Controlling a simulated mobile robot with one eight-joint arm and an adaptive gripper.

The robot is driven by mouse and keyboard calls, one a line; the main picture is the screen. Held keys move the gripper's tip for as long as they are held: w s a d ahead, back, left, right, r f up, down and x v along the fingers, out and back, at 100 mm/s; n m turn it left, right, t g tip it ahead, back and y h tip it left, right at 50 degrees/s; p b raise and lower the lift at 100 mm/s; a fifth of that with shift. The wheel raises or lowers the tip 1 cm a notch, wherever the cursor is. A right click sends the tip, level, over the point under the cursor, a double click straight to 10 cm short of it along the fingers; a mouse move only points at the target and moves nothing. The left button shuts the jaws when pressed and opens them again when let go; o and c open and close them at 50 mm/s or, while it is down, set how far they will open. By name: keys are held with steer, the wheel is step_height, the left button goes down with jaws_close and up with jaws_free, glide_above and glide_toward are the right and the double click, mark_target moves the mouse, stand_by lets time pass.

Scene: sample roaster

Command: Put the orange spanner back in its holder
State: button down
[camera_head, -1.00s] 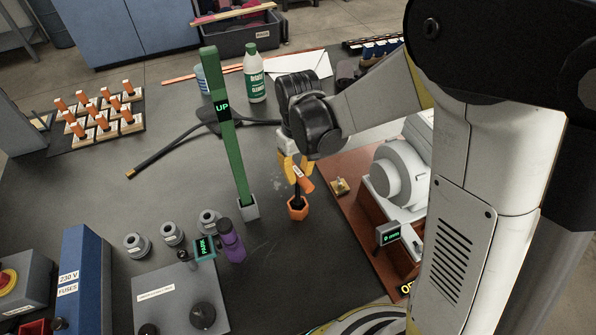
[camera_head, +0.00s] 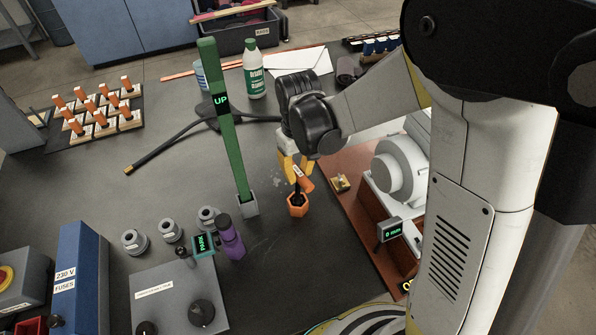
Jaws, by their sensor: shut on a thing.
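The orange spanner (camera_head: 304,181) shows as an orange handle with a small white label, with a dark shaft below it. My gripper (camera_head: 294,170), with yellow fingers, is shut on its handle from above. An orange hexagonal holder (camera_head: 297,206) stands on the dark table directly below. The lower end of the dark shaft overlaps the holder's opening and appears to be inside it. The spanner leans slightly. How deep the shaft sits is hidden.
A tall green post marked UP (camera_head: 226,130) in a grey base stands just left of the holder. A purple bottle (camera_head: 230,238) is at lower left. A brown board with a grey machine (camera_head: 400,165) and a small display (camera_head: 391,232) lies to the right.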

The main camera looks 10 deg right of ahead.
steer(key=shift+f, duration=1.05)
steer(key=c, duration=1.2)
jaws_free()
steer(key=shift+c, duration=0.2)
step_height(320, 180, up, 12)
steer(key=shift+f, duration=0.1)
